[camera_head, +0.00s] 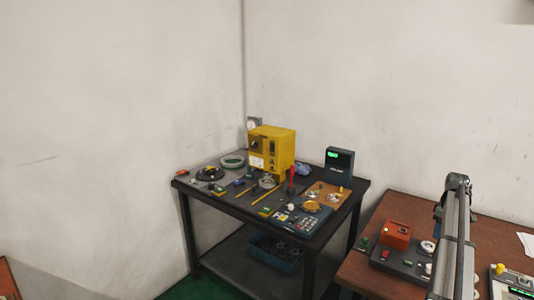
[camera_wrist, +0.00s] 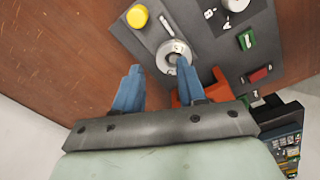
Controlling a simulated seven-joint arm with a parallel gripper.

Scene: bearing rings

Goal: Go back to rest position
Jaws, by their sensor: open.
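My gripper (camera_wrist: 159,66) shows in the wrist view with its two blue fingers spread apart. Nothing is held between them. A silver bearing ring (camera_wrist: 168,48) lies on a dark board beyond the fingertips, and the right fingertip overlaps it in the picture. I cannot tell the height gap. A second pale round part (camera_wrist: 236,4) is at the top edge. In the head view my arm (camera_head: 459,215) stands over the right brown table, and my gripper cannot be made out clearly there.
The brown table (camera_head: 400,207) holds an orange box (camera_head: 397,235), a round metal part (camera_head: 427,247) and a yellow-topped item (camera_head: 499,269). A dark workbench (camera_head: 213,210) with a yellow machine (camera_head: 270,148) stands left. Bare table (camera_wrist: 50,60) lies left in the wrist view.

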